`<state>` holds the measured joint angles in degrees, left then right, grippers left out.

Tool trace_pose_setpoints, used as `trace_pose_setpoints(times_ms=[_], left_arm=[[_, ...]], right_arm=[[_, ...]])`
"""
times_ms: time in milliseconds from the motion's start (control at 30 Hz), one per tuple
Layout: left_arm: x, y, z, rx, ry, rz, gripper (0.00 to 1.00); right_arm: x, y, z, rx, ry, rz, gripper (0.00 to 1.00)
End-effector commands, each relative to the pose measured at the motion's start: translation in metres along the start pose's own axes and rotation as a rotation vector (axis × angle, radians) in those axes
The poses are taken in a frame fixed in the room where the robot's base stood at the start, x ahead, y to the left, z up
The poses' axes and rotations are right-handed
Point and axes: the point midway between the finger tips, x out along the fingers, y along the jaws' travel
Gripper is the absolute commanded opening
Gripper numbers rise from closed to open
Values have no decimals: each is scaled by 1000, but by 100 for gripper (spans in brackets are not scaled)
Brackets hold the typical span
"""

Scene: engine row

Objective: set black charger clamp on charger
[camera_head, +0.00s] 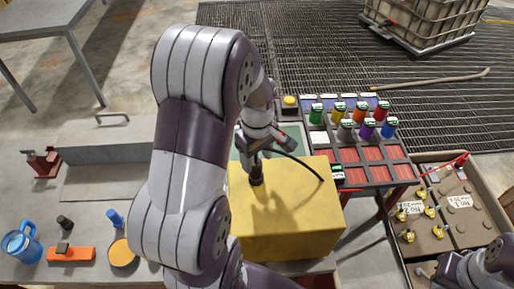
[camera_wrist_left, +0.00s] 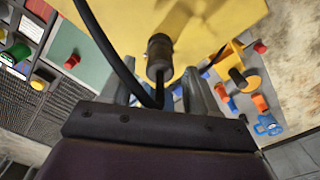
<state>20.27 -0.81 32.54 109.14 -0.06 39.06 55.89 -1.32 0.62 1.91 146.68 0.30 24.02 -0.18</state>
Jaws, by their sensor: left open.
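The black charger clamp (camera_head: 256,174) stands upright on top of the yellow box, which I take to be the charger (camera_head: 290,230). A black cable runs from it and curves over the box top to the right. My left gripper (camera_head: 257,152) is just above the clamp, pointing down. In the left wrist view the clamp (camera_wrist_left: 160,52) rests against the yellow surface, just beyond and between the open fingers (camera_wrist_left: 156,88). The cable passes close in front of them. A part of my right arm (camera_head: 475,268) shows at the lower right; its fingers are not clear.
A rack (camera_head: 350,150) with several coloured canisters stands right of the box. A brown crate (camera_head: 450,210) with small yellow parts lies further right. A blue mug (camera_head: 21,242) and an orange block (camera_head: 72,254) are on the left bench. A metal grating covers the floor behind.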

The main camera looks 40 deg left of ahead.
Motion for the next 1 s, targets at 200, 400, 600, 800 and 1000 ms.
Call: trace_pose_setpoints(times_ms=[200, 400, 600, 800, 1000], left_arm=[[-50, 1, 0, 0, 2, 3, 60], [-60, 2, 17, 156, 5, 8, 60], [-19, -10, 94, 979, 58, 60, 60], [-3, -25, 123, 1351, 98, 83, 60], [-3, -25, 123, 1353, 98, 83, 60]], right_arm=[[11, 0, 1, 0, 0, 0, 0], [13, 0, 2, 0, 0, 0, 0], [12, 0, 1, 0, 0, 0, 0], [12, 0, 2, 0, 0, 0, 0], [12, 0, 2, 0, 0, 0, 0]])
